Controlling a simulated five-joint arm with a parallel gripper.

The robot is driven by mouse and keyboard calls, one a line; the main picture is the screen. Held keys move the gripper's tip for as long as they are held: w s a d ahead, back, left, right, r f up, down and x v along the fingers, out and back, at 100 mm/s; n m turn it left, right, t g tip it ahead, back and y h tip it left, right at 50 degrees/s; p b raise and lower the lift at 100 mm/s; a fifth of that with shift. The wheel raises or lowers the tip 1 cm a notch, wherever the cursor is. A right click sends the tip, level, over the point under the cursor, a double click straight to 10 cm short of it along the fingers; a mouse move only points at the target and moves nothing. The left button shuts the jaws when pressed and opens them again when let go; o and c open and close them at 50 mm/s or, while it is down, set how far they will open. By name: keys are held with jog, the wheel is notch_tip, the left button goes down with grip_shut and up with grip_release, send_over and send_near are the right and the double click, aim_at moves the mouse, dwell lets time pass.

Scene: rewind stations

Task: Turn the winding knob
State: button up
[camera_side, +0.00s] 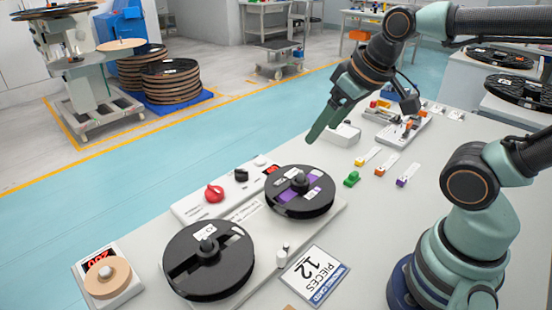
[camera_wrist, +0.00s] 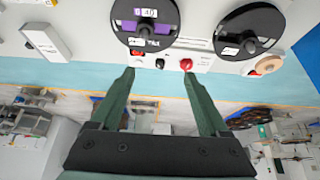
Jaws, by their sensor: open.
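A pale panel carries a red knob (camera_side: 214,193) and a black knob (camera_side: 241,174); their labels are too small to read, so I cannot tell which is the winding knob. In front are a black reel with purple inside (camera_side: 316,203) and a plain black reel (camera_side: 225,280), each with a dark hub knob. My gripper (camera_side: 314,138) hangs in the air beyond the purple reel, touching nothing. In the wrist view my gripper (camera_wrist: 158,72) is open and empty, with the red knob (camera_wrist: 186,64) near its right fingertip and the purple reel (camera_wrist: 122,29) above.
A card marked 12 pieces (camera_side: 315,275) lies in front of the reels.

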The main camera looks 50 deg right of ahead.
jog(key=shift+o, duration=1)
jog(key=m+g, duration=0.3)
jog(key=g, duration=0.3)
send_over(214, 189)
notch_tip(214, 189, down, 11)
notch_tip(214, 189, down, 12)
jog(key=shift+r, duration=0.2)
